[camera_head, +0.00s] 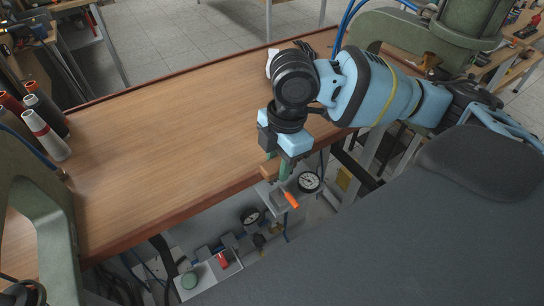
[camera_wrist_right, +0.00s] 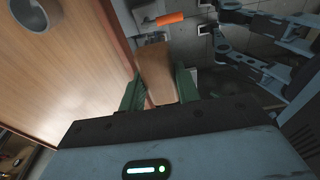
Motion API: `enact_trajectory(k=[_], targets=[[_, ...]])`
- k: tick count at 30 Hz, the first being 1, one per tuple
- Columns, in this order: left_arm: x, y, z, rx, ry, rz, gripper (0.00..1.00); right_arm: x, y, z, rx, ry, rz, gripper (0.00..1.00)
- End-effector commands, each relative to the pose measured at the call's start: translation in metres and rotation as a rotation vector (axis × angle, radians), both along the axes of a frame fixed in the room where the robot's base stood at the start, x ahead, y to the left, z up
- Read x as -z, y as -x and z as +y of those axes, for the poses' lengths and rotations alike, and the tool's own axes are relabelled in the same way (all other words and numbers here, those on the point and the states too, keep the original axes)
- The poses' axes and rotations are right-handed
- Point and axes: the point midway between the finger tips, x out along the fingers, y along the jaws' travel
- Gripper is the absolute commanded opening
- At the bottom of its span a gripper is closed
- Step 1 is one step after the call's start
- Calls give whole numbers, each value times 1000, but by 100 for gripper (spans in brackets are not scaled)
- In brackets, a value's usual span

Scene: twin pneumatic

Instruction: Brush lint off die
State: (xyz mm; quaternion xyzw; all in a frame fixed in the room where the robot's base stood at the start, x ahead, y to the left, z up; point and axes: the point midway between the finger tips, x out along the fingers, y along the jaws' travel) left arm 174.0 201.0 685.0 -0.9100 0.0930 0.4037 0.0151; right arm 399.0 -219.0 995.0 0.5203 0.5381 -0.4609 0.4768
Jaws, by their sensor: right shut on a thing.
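My right gripper (camera_head: 278,166) hangs over the front edge of the wooden bench. Its green fingers (camera_wrist_right: 160,88) are shut on a tan wooden piece (camera_wrist_right: 155,72), which looks like a brush handle; I see no bristles. The piece also shows partly in the head view (camera_head: 268,172), beside the fingers. I cannot make out a die or lint in either view. My left gripper is not in view.
The bench top (camera_head: 150,130) is largely clear. Green press frames stand at left (camera_head: 35,170) and right (camera_head: 390,27). Several cylinders (camera_head: 45,138) stand at the left. Below the front edge are a gauge (camera_head: 309,181) and an orange handle (camera_head: 291,200).

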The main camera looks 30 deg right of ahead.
Motion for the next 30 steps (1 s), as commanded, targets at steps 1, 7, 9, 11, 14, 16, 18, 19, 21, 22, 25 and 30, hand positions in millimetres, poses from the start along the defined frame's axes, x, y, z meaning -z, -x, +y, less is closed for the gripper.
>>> enact_trajectory(k=[1,7,9,11,14,16,18,19,21,22,25,30], targets=[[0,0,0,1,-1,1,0,0,0,0,0,0,0,8],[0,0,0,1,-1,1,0,0,0,0,0,0,0,27],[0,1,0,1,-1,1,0,0,0,0,0,0,0,18],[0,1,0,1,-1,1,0,0,0,0,0,0,0,14],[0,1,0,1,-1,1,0,0,0,0,16,0,0,14],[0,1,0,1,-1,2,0,1,1,0,56,0,0,14],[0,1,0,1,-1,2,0,2,2,0,126,0,0,14],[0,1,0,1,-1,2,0,3,3,0,164,0,1,14],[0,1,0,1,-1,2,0,4,4,1,273,0,0,14],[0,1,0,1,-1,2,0,5,5,1,324,0,0,14],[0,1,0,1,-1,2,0,7,7,2,502,0,-1,14],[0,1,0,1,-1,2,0,11,10,3,803,-1,0,14]])
